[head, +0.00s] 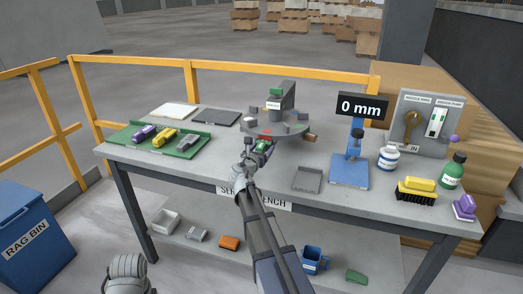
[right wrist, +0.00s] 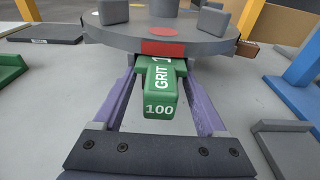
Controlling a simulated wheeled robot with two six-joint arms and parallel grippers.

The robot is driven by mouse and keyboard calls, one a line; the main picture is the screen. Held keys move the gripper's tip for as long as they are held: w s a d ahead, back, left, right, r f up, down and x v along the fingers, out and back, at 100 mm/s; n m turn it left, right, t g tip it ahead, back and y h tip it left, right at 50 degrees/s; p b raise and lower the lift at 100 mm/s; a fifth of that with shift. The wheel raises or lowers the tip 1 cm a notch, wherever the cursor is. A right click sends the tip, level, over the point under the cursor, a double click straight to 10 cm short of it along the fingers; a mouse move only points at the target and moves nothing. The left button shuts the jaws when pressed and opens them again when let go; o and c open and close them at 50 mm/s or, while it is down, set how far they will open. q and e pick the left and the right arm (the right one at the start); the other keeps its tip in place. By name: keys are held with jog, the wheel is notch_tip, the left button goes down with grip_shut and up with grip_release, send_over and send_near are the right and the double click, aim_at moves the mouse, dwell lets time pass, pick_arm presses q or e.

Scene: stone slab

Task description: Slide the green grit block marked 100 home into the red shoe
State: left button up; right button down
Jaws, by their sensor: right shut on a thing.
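My right gripper (right wrist: 160,82) is shut on the green grit block (right wrist: 160,88), with a purple finger on each side. The block reads "GRIT" on top and "100" on its near end. Its far end reaches the rim of the round grey turntable (right wrist: 105,36), just below a red patch (right wrist: 162,48) that seems to be the red shoe. How far the block sits inside is hidden. In the head view the block (head: 263,145) shows small at the turntable's front edge, with the right gripper (head: 258,151) on it.
The turntable carries several grey blocks and a post. A green tray (head: 186,151) with purple and yellow blocks lies left. A grey tray (head: 307,179) and a blue gauge stand (head: 349,172) reading "0 mm" are to the right. Bottles and a brush stand further right.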

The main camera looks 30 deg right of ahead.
jog(key=shift+w+d, duration=0.1)
grip_release()
jog(key=p+v, duration=0.1)
jog(key=v, duration=0.7)
dwell(0.4)
